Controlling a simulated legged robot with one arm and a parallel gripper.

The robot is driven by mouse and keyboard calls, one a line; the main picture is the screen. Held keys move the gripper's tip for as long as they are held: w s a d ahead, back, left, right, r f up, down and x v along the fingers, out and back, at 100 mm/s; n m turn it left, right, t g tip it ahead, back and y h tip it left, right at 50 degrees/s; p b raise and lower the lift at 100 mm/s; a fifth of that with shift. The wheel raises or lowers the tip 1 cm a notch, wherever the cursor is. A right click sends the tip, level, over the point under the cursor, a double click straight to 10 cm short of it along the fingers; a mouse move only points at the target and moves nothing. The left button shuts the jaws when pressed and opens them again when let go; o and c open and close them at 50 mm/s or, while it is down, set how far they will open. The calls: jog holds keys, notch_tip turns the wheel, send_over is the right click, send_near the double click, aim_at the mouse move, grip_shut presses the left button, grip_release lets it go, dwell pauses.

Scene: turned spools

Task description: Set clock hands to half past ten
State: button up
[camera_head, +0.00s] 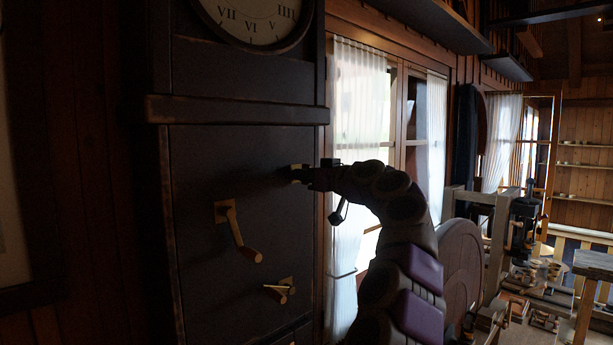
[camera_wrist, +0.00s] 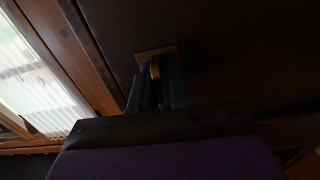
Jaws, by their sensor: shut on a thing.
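A tall dark clock (camera_head: 240,85) stands on the left in the head view. My gripper (camera_head: 302,173) is at the panel's upper right. In the wrist view my gripper (camera_wrist: 156,88) is shut on a brass knob (camera_wrist: 155,68) in front of a square plate (camera_wrist: 158,54); the fingers hide much of the knob.
Curtained windows (camera_head: 362,110) stand right of the clock. Behind my arm is a large round wooden wheel (camera_head: 462,262). A cluttered workbench (camera_head: 535,300) stands at the lower right. A ledge (camera_head: 235,110) juts out between the dial and the panel.

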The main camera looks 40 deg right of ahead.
jog(key=shift+d+n, duration=0.1)
jog(key=shift+n, duration=0.2)
grip_shut()
jog(key=n+b, duration=0.1)
jog(key=n, duration=0.4)
jog(key=shift+f, duration=0.1)
jog(key=shift+n, duration=0.9)
jog(key=n, duration=0.4)
jog(key=shift+d+n, duration=0.1)
jog(key=shift+n, duration=0.2)
jog(key=n, duration=0.4)
jog(key=shift+f+p, duration=0.1)
jog(key=shift+p, duration=0.3)
jog(key=shift+f+n+p, duration=0.1)
jog(key=shift+n+p, duration=0.3)
jog(key=shift+n, duration=0.8)
jog(key=shift+f, duration=0.1)
jog(key=o, duration=0.6)
grip_release()
jog(key=shift+r, duration=0.2)
